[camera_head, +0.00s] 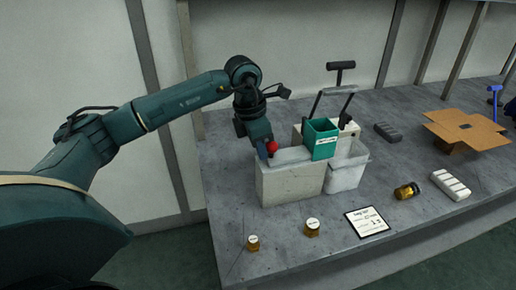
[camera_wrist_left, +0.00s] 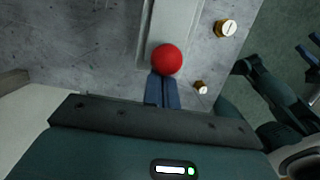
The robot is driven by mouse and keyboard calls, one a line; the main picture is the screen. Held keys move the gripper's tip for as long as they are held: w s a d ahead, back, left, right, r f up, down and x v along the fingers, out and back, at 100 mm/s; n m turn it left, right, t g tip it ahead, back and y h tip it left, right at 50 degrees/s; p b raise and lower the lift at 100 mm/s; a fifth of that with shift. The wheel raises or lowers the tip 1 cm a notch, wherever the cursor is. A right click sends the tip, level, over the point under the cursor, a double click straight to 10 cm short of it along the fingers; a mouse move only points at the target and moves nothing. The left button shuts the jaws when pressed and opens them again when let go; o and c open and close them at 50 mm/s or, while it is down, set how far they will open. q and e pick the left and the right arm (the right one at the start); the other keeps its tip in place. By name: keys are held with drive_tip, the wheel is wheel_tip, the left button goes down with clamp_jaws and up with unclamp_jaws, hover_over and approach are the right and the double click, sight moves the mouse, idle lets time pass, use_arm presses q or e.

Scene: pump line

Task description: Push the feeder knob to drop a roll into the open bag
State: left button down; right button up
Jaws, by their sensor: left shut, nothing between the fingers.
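The red ball knob (camera_head: 272,147) stands at the left end of the pale grey feeder box (camera_head: 290,184). My left gripper (camera_head: 267,151) points down at the knob, fingers shut and empty. In the left wrist view the shut fingertips (camera_wrist_left: 163,80) are right at the edge of the knob (camera_wrist_left: 166,60); whether they touch it I cannot tell. A labelled teal bin (camera_head: 321,139) stands behind the box's right end. A whitish open-topped holder (camera_head: 346,174), perhaps the bag, stands right of the box; its inside is mostly hidden. No roll is clearly visible. My right gripper is not clearly seen.
A tipped amber jar (camera_head: 407,190), a pale ribbed block (camera_head: 450,184), a dark block (camera_head: 387,132) and an open carton (camera_head: 470,130) lie to the right.

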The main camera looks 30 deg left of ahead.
sight(276, 146)
use_arm(q)
drive_tip(key=shift+w+d, duration=1.2)
drive_tip(key=shift+w, duration=0.2)
drive_tip(key=shift+w+d, duration=0.6)
drive_tip(key=shift+w, duration=0.1)
drive_tip(key=shift+s+a, duration=1.7)
drive_tip(key=shift+s, duration=0.25)
drive_tip(key=shift+s+a+b, duration=0.6)
drive_tip(key=shift+s+a, duration=1)
drive_tip(key=shift+s, duration=0.25)
wheel_tip(276, 146, up, 8)
drive_tip(key=p, duration=0.5)
drive_tip(key=shift+p, duration=0.4)
